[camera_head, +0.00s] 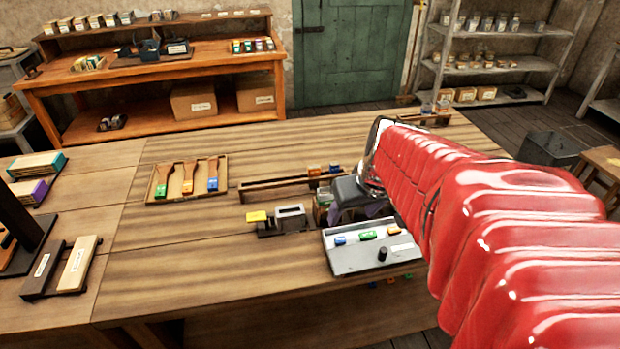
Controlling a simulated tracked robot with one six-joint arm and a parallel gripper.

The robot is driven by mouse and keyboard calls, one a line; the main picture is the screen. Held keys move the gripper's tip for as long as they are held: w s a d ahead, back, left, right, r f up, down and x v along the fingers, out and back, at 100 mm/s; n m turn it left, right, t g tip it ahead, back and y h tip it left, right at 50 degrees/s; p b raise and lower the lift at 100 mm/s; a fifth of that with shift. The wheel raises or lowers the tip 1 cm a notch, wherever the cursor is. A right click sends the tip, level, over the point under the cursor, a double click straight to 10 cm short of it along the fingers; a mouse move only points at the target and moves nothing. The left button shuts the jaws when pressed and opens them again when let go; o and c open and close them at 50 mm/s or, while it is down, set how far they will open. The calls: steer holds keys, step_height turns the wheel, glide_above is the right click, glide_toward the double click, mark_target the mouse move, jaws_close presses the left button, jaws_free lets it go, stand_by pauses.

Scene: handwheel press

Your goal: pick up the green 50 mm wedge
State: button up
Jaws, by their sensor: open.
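A small green piece (368,235) sits between a blue piece (340,240) and an orange piece (394,230) on the grey sloped box (375,261). Its label and size cannot be read, so I cannot tell whether it is the 50 mm wedge. Another object with some green (322,204) shows partly just left of my gripper, mostly hidden. My gripper (345,208) is open, above the table behind the grey box. My red-sleeved arm reaches in from the right. The fingertips are hard to make out, and I see nothing held.
A wooden rack (275,187) with small orange and blue blocks stands behind. A grey holder (290,217) and yellow block (257,216) are left of my gripper. A tray (152,190) holds colour-marked paddles. The table's front left middle is clear.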

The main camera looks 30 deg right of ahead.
steer(key=s+d+f+m, duration=0.1)
steer(key=d+f, duration=0.1)
steer(key=d, duration=0.6)
steer(key=shift+d+f, duration=0.3)
steer(key=shift+d, duration=0.05)
glide_toward(368, 232)
steer(key=shift+x, duration=1.4)
steer(key=shift+x, duration=2.6)
steer(key=shift+a, duration=0.1)
steer(key=shift+c, duration=0.4)
steer(key=c, duration=1.1)
